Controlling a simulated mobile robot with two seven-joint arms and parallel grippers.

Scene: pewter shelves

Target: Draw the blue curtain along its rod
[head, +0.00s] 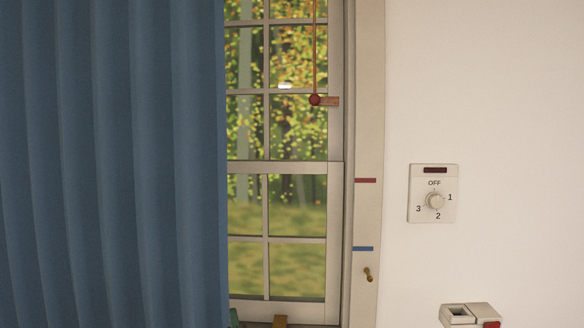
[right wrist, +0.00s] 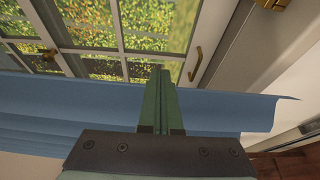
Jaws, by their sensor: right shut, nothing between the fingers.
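The blue curtain (head: 110,160) hangs in folds over the left of the head view, its right edge beside the bare window panes (head: 295,190). In the right wrist view the curtain (right wrist: 225,108) runs across the picture behind my fingers. My right gripper (right wrist: 160,78) is shut with its green fingers together and nothing between them. Its fingertips reach past the curtain's upper edge in that view; whether they touch the cloth I cannot tell. In the head view only a green bit of my right gripper (head: 234,318) shows at the bottom by the curtain's edge. The rod and my left gripper are out of view.
A red ball on a cord (head: 315,99) hangs before the window. The frame carries a red mark (head: 365,181), a blue mark (head: 363,249) and a small brass hook (head: 368,274). A dial switch (head: 434,200) is on the wall, with a box (head: 470,315) below.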

